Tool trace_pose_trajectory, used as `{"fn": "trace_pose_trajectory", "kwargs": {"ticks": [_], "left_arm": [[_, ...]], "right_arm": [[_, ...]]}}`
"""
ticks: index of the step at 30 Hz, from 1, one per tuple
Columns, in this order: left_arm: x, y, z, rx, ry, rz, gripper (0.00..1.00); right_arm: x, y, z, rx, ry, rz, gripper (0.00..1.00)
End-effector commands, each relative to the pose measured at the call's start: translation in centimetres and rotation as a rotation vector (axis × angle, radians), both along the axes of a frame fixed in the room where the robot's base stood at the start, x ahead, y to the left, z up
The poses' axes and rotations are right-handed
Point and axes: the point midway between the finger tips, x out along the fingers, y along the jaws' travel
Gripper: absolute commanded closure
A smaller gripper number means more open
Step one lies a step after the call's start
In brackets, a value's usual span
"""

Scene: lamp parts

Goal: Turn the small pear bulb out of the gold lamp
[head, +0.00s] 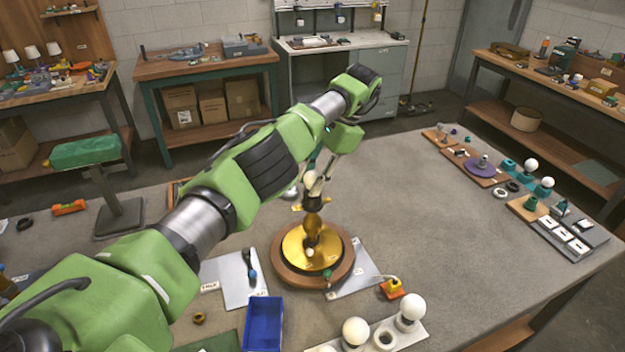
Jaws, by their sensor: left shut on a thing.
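The gold lamp (295,245) stands upright on a round wooden base (290,278) near the middle of the table. Its gold stem rises from a wide gold plate. My left arm reaches in from the left and over the lamp, with its wrist above the stem. My left gripper (314,180) points down and is shut on the small pear bulb (312,186), a whitish shape at the top of the lamp. The fingers partly hide the bulb, and I cannot tell whether it still sits in the socket. My right gripper is out of view.
A blue bin (263,325) stands at the front of the table. A white board (372,340) with round bulbs (411,307) lies to its right. Boards with parts line the right edge; the table's right middle is clear.

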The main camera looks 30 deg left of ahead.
Motion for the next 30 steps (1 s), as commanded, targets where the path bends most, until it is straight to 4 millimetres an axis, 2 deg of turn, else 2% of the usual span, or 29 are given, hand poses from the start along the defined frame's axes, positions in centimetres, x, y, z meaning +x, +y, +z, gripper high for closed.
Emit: {"fn": "trace_pose_trajectory", "kwargs": {"ticks": [1,2,14,20,30], "left_arm": [[0.1,0.0,0.1,0.001,-0.003,-0.001,0.67],[0.1,0.0,0.1,0.001,-0.003,-0.001,0.60],[0.0,0.1,0.1,0.000,0.000,-0.022,0.60],[-0.1,0.1,0.2,0.002,-0.001,-0.148,0.60],[-0.2,0.1,0.1,0.002,0.000,-0.472,0.60]], "right_arm": [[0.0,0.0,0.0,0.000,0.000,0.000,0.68],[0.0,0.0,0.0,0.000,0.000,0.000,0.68],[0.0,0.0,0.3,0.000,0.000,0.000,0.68],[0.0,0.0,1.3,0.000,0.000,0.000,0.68],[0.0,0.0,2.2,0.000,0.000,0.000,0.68]]}}
